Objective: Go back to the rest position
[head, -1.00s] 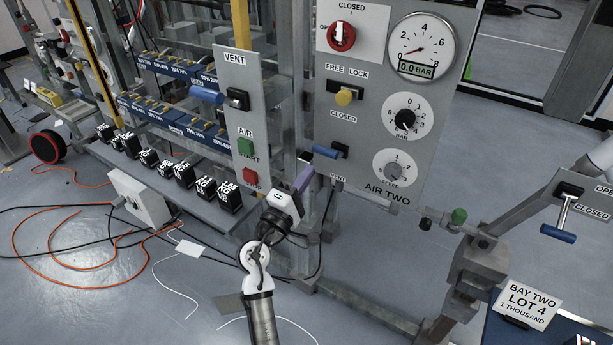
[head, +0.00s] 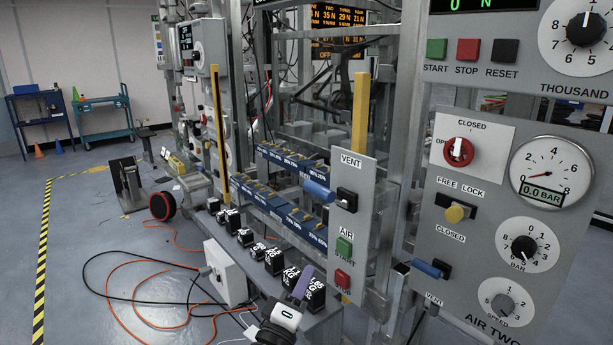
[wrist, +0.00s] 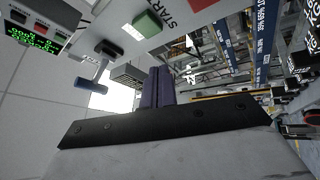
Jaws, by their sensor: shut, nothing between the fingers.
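My gripper (head: 303,283) shows at the bottom of the head view, with its purple fingers together and its white body below them. It is empty. It appears below and left of the grey VENT panel (head: 340,225), in front of the row of black weights (head: 275,262); whether it touches anything cannot be told. In the wrist view the shut purple fingers (wrist: 158,87) stand at the middle. Most of my arm is out of the head view.
The AIR TWO panel (head: 480,215) stands at the right, with dials and a blue-handled lever (head: 430,268). Orange and black cables lie on the floor around a white box (head: 226,272). A green START button (wrist: 147,23) is near the top of the wrist view. Open floor lies left.

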